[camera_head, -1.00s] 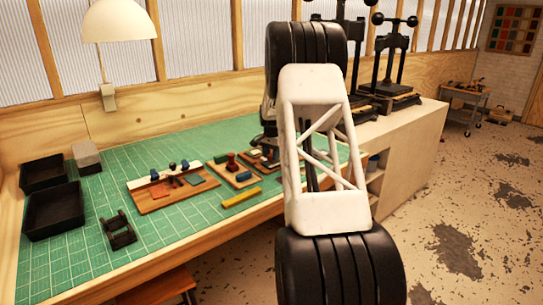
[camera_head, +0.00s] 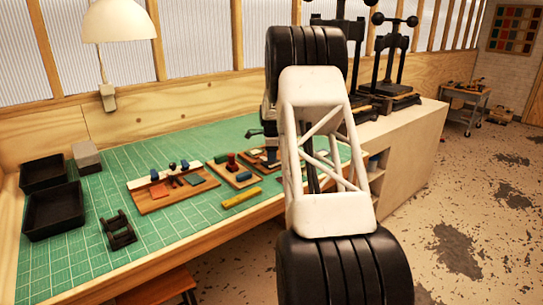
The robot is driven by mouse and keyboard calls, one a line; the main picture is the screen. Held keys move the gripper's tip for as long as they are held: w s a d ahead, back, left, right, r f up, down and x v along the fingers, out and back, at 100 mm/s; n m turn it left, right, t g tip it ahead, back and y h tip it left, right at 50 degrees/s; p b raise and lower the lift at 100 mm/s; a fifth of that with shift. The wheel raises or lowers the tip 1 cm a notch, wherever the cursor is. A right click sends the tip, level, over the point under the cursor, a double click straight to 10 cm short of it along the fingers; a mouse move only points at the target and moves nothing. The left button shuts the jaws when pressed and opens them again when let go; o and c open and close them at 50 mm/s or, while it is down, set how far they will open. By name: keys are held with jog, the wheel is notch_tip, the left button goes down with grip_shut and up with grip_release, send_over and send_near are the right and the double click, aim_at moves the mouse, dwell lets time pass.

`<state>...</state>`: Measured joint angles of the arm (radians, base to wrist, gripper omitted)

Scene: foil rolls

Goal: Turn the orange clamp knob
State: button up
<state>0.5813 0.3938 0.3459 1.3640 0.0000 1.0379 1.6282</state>
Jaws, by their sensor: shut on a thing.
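My gripper (camera_head: 264,137) shows only in part, as a dark shape at the left edge of my own white arm link. It is low over the right board (camera_head: 251,164) on the green bench mat, shut on the orange clamp knob. The knob itself is hidden behind my gripper and arm, and the fingertips are too small to make out. The board carries small pale and dark parts, and its right side is covered by my arm.
Black trays (camera_head: 54,228) stand far left. Black presses (camera_head: 391,60) stand behind my arm.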

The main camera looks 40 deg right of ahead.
jog(key=shift+r+m, duration=0.1)
jog(key=shift+m, duration=1.4)
jog(key=o, duration=0.9)
jog(key=shift+r, duration=3.85)
